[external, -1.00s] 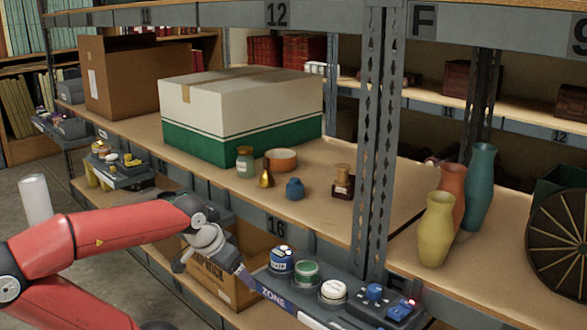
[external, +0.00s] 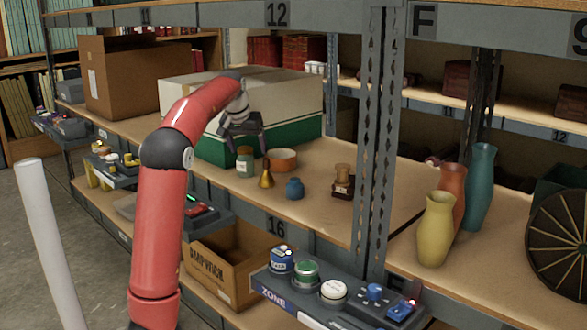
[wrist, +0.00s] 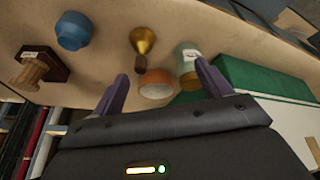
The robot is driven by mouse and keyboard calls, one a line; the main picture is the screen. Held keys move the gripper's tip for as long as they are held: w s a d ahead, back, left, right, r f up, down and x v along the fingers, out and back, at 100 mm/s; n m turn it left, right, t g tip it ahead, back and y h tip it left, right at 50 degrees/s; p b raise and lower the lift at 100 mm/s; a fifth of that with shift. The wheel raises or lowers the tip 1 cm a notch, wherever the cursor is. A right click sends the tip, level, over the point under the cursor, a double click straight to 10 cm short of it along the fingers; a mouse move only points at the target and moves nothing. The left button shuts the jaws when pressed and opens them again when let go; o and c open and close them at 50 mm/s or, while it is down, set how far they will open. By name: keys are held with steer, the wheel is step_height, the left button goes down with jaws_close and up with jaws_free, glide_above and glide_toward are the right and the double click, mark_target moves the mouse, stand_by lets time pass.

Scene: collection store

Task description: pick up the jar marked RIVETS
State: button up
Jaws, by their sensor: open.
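A small green jar (external: 245,164) with a pale label stands upright on the shelf in front of the white and green box; I cannot read the label. It also shows in the wrist view (wrist: 187,66), beside the right-hand finger. My gripper (external: 243,143) is open and empty, pointing down just above and around the level of the jar's top. In the wrist view, my gripper (wrist: 162,80) has its fingers apart, with an orange bowl (wrist: 157,89) seen between them. Whether a finger touches the jar cannot be told.
A brass bell-shaped object (external: 266,178) and the orange bowl (external: 281,159) stand close right of the jar. A blue pot (external: 294,189) and wooden stamp (external: 343,181) stand further right. The white and green box (external: 290,110) is behind. A grey upright (external: 378,150) bounds this bay.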

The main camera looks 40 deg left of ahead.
mark_target(245, 149)
steer(key=shift+n+g+y, duration=0.3)
steer(key=shift+n+y, duration=0.1)
steer(key=w+a, duration=0.1)
steer(key=a, duration=0.1)
steer(key=w+a, duration=0.1)
steer(key=a, duration=0.2)
steer(key=w+a, duration=0.2)
steer(key=shift+a+f, duration=0.2)
steer(key=shift+f, duration=0.15)
steer(key=x, duration=0.7)
steer(key=shift+w+a+f, duration=0.25)
steer(key=shift+w, duration=0.1)
steer(key=c, duration=1)
steer(key=shift+r, duration=0.1)
steer(key=shift+c, duration=0.7)
steer(key=shift+r, duration=0.1)
